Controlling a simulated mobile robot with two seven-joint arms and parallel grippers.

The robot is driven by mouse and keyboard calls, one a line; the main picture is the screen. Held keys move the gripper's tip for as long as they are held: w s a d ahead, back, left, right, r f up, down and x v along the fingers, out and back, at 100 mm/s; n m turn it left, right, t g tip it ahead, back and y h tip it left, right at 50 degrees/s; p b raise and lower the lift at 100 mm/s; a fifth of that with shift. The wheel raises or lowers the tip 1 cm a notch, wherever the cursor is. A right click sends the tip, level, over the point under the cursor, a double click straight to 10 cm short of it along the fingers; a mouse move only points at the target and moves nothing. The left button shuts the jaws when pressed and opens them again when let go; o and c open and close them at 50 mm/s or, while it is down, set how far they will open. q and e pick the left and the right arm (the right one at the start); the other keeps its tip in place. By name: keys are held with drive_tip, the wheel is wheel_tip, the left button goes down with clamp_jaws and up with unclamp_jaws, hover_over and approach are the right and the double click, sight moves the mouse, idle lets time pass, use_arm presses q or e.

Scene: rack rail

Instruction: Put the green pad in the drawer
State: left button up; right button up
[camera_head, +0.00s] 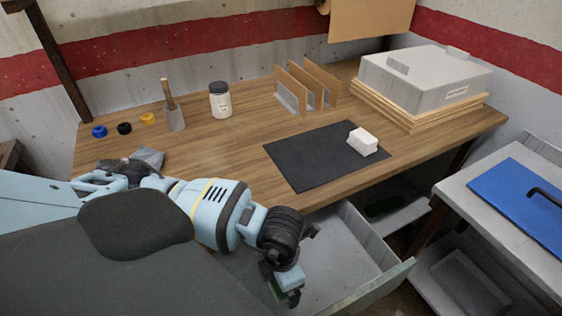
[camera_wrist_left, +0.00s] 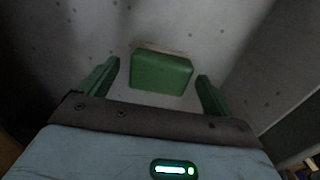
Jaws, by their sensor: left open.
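The green pad (camera_wrist_left: 160,72) lies on the grey floor of the open drawer (camera_head: 345,245), with a pale layer along its far edge. My left gripper (camera_head: 284,294) reaches down into the drawer and hides the pad in the head view. In the left wrist view my left gripper (camera_wrist_left: 158,88) is open, one green finger on each side of the pad, with a gap between each finger and the pad. The pad sits a little beyond the fingertips, and nothing is held. My right gripper is not in view.
The wooden table (camera_head: 230,150) above the drawer carries a black mat (camera_head: 310,160) with a white block (camera_head: 362,142), a jar (camera_head: 220,100), an upright rack (camera_head: 305,90) and a grey box (camera_head: 425,75). A side table with a blue mat (camera_head: 515,200) stands right.

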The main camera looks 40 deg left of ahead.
use_arm(q)
wheel_tip(320, 180, up, 12)
drive_tip(key=p, duration=0.1)
drive_tip(key=shift+f, duration=0.2)
idle(0.3)
